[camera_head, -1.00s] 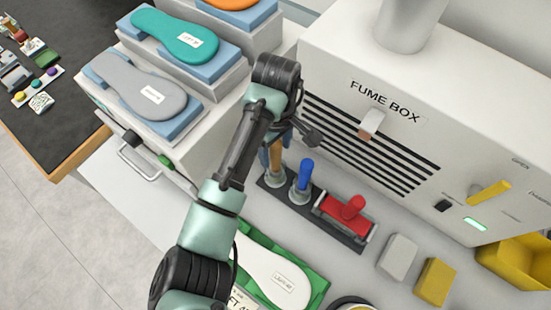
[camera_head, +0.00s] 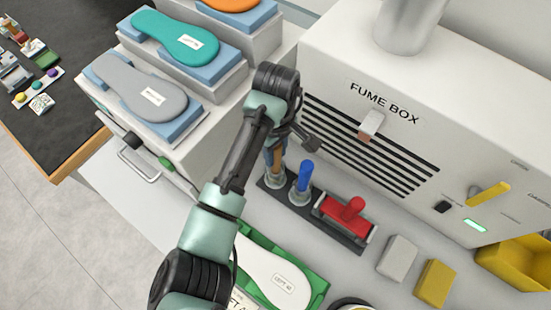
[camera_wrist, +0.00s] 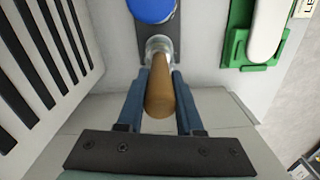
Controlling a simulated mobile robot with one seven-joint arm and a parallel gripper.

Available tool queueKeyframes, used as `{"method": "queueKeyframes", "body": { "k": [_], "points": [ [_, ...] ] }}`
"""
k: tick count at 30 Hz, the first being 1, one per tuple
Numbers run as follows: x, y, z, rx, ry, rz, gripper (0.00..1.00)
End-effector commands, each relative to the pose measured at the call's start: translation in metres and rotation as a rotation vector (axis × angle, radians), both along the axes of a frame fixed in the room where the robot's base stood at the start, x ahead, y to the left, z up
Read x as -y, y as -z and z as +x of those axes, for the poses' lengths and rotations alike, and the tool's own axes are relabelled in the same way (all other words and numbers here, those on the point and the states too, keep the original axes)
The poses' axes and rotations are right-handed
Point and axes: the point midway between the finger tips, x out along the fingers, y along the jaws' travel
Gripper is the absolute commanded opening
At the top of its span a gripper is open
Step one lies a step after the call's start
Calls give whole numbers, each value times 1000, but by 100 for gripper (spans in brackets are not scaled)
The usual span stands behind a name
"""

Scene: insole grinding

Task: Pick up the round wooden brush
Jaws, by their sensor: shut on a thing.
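The round wooden brush (camera_head: 275,160) stands upright in a clear cup at the left end of the dark tool rack (camera_head: 329,227). In the wrist view its brown handle (camera_wrist: 160,96) points toward the camera, with the cup around its lower end. My gripper (camera_wrist: 158,76) has its two blue fingers on either side of the handle, shut on it. In the head view my wrist partly covers the brush, and its bristles cannot be made out.
A blue-handled brush (camera_head: 305,175) stands close beside it in the rack, then a red-handled tool (camera_head: 345,210). The fume box (camera_head: 390,110) rises just behind. A green tray with a white insole (camera_head: 275,275) lies in front.

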Motion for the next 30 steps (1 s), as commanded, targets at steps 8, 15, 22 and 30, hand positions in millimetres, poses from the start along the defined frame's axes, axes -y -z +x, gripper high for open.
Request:
{"method": "queueKeyframes", "body": {
  "k": [8,15,22,30],
  "points": [
    [1,-27,1,5,2,-1,0],
    [0,-78,1,4,1,0,0],
    [0,-101,0,1,0,1,0],
    [0,-101,0,1,-1,-1,0]
  ]
}}
